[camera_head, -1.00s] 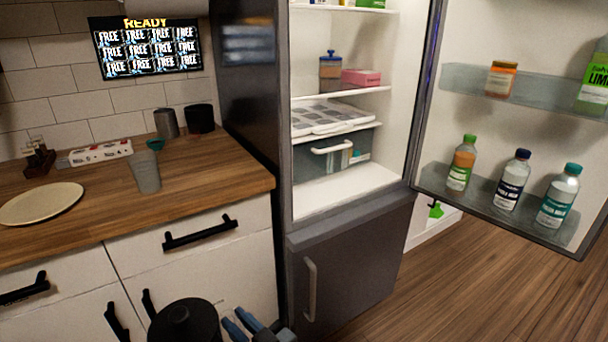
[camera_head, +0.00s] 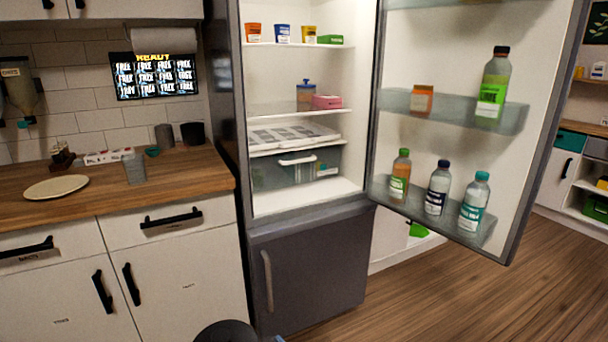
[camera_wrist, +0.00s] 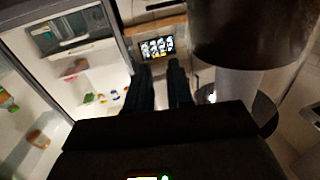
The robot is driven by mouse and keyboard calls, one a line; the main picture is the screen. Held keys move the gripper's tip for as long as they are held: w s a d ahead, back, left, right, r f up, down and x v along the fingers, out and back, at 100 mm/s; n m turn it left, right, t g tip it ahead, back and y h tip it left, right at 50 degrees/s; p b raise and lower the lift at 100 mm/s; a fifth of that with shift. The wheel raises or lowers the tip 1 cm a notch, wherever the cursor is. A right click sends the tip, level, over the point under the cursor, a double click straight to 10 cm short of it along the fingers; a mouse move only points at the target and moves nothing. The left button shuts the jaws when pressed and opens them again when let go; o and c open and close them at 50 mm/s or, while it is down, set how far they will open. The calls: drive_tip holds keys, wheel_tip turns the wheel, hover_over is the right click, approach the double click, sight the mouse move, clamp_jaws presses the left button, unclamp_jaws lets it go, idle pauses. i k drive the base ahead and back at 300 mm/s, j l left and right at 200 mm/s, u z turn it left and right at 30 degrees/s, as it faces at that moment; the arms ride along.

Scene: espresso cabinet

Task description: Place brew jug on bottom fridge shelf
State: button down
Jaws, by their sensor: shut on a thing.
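The brew jug is a dark round vessel. Its black top (camera_head: 225,332) shows at the bottom edge of the head view, with the rest cut off. In the wrist view, a large dark cylinder with a pale see-through part, apparently the jug (camera_wrist: 250,35), fills the right side beside the fingers. My gripper (camera_wrist: 162,68) is shut on the jug; the exact grip point is too dark to see. The fridge stands open. Its bottom shelf (camera_head: 315,197) is a white floor with a clear drawer (camera_head: 270,177) above its back part. The jug is outside, in front of the fridge and counter.
The fridge door (camera_head: 480,130) is swung open to the right, with several bottles on its racks. The lower compartment door (camera_head: 310,275) is shut. The counter (camera_head: 190,170) at left holds a plate (camera_head: 56,187) and a grey cup (camera_head: 134,168). The shelf's front strip is bare.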

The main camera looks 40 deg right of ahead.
sight(290, 108)
drive_tip(key=k+z, duration=0.1)
drive_tip(key=z, duration=1.6)
drive_tip(key=j+z, duration=0.15)
drive_tip(key=z, duration=0.3)
drive_tip(key=j+z, duration=0.1)
drive_tip(key=z, duration=0.3)
drive_tip(key=j, duration=0.5)
drive_tip(key=k+j, duration=0.15)
drive_tip(key=j, duration=0.9)
drive_tip(key=k+j+z, duration=0.1)
drive_tip(key=j, duration=0.4)
